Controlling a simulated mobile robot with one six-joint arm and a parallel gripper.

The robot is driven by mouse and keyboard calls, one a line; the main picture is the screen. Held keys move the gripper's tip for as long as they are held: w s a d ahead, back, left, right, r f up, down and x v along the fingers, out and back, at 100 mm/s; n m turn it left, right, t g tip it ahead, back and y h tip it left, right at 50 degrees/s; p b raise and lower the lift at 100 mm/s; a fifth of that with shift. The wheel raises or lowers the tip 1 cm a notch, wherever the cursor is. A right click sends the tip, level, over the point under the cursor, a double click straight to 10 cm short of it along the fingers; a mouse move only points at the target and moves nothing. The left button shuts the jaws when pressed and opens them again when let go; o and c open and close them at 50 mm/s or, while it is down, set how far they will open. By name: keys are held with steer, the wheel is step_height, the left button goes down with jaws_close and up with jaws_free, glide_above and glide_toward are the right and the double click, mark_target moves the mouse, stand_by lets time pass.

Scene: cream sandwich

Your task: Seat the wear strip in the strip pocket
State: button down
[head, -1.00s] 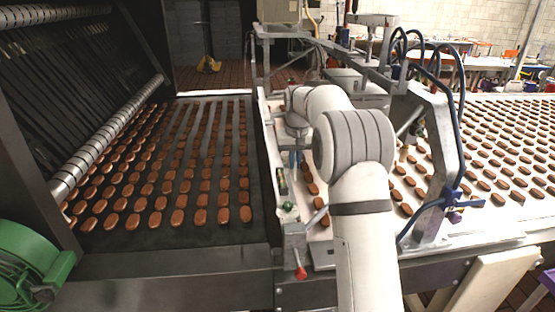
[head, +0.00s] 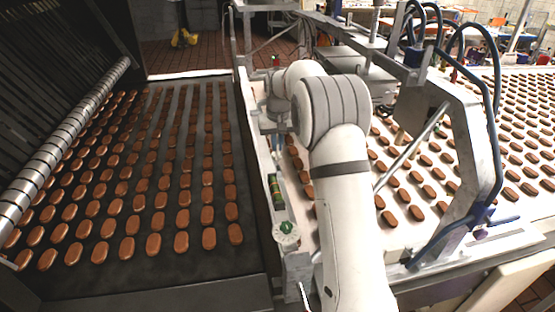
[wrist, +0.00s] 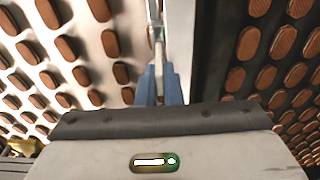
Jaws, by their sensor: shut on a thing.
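My gripper (wrist: 158,88) shows in the wrist view as two blue fingers close together, pointing away from the camera. They are shut on a thin, pale grey piece (wrist: 159,52), which appears to be the wear strip. It lies along a narrow metal rail between the two belts. In the head view my arm reaches over the frame between the belts, and the gripper end is small and mostly hidden by my own arm. I cannot make out the strip pocket in either view, nor whether the strip touches it.
A dark belt (head: 120,262) with rows of brown biscuits lies left, a white belt (head: 408,232) with more biscuits right. A grey bracket (head: 470,150) with blue hoses (head: 497,100) stands right of my arm.

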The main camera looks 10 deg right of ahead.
mark_target(278, 160)
steer(key=shift+d+f+p, duration=0.1)
steer(key=shift+f+p, duration=0.45)
steer(key=shift+f, duration=2.3)
steer(key=shift+f, duration=0.2)
steer(key=c, duration=1.6)
jaws_free()
steer(key=shift+r, duration=0.1)
